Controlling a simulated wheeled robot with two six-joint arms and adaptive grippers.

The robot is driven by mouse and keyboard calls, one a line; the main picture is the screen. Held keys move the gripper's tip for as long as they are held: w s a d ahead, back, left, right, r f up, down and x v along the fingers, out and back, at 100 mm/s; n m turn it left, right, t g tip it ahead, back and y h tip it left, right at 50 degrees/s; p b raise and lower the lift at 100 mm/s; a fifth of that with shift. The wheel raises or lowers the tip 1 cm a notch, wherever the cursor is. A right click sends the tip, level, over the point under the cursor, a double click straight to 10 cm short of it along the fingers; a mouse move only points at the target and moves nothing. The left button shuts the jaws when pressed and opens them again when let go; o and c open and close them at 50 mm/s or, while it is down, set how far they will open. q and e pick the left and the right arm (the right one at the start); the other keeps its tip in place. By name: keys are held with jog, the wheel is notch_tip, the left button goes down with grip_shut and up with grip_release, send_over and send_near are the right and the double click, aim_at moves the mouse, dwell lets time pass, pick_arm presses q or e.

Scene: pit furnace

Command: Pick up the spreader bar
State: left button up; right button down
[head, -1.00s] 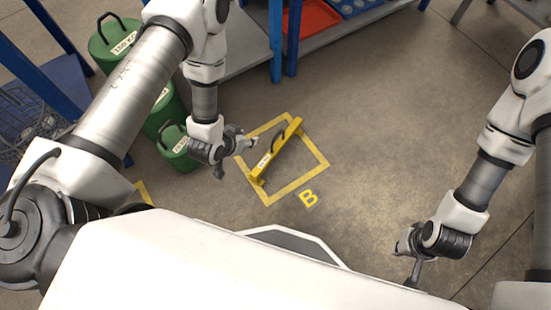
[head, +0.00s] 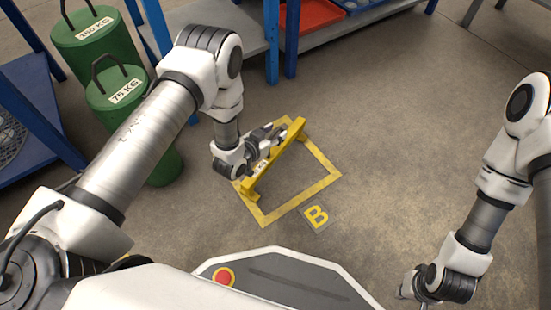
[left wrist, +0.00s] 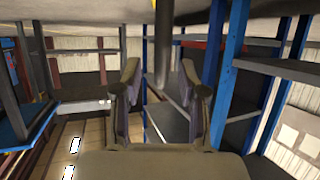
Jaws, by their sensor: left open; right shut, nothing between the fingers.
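My right gripper (head: 418,292) is shut and empty at the lower right, away from the bar.
Green weights marked 150 KG (head: 93,38) and 75 KG (head: 121,92) stand left of my left arm. A blue-legged bench (head: 225,25) with a red tray (head: 312,12) stands behind the bar.

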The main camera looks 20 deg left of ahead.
pick_arm(q)
jog(key=shift+w+d+f, duration=0.1)
jog(key=shift+w+d, duration=0.05)
jog(key=shift+w, duration=0.25)
grip_shut()
jog(key=shift+r, duration=0.25)
